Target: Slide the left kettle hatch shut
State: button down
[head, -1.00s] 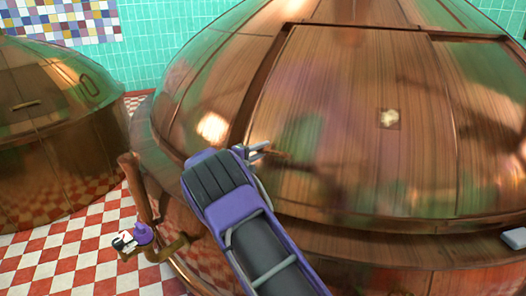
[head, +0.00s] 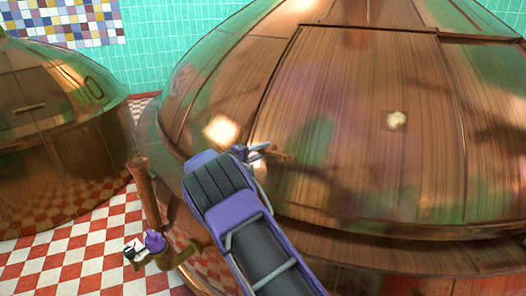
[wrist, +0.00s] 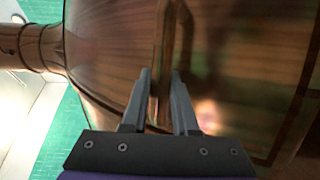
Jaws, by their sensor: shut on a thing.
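The big copper kettle (head: 195,105) fills the middle and right of the head view. Its wide hatch panel (head: 345,110) lies on the sloping dome, with only a thin dark line along its left edge. My gripper (head: 262,152) is at the panel's lower left, shut on the hatch handle (head: 281,157). In the wrist view, the two fingers of my gripper (wrist: 160,95) stand on either side of a narrow bar against the copper surface. The fingers partly hide the handle.
A second copper kettle (head: 40,165) with a small handle stands at the far left. A copper pipe (head: 143,185) with a purple-handled valve (head: 155,241) rises beside the big kettle. Red-and-white checkered floor (head: 70,262) lies between them.

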jog(key=shift+w+a+r, duration=0.1)
jog(key=shift+a+r, duration=0.1)
jog(key=shift+a, duration=0.4)
jog(key=c, duration=0.8)
grip_release()
jog(key=shift+a, duration=0.15)
jog(key=shift+o, duration=0.6)
jog(key=shift+d+f, duration=0.15)
jog(key=shift+d, duration=0.15)
jog(key=v, duration=1.7)
jog(key=shift+s, duration=0.3)
jog(key=shift+a, duration=0.1)
